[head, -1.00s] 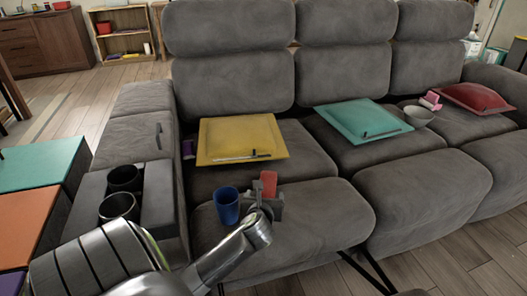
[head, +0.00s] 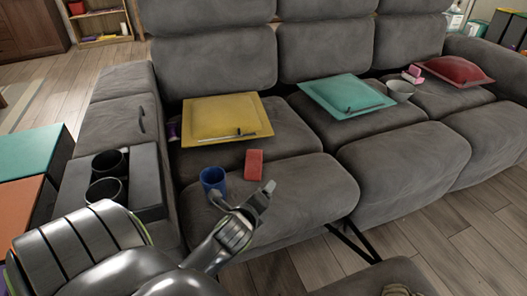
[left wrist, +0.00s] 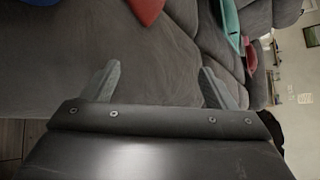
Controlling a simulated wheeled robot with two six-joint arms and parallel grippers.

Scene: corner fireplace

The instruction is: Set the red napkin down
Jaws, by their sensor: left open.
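The red napkin (head: 254,164), a small folded red block, rests on the front grey seat cushion of the sofa, just right of a blue cup (head: 213,181). My left gripper (head: 246,197) is open and empty, in front of the napkin and apart from it. In the left wrist view, the open jaws (left wrist: 160,72) have nothing between them, and the red napkin (left wrist: 146,9) is partly cut off at the top edge.
A yellow tray or cushion (head: 222,118), a teal one (head: 345,96) and a red one (head: 455,72) lie along the sofa. A bowl (head: 400,90) sits between the last two. Two dark cups (head: 107,165) stand in the console at left. The cushion right of the napkin is clear.

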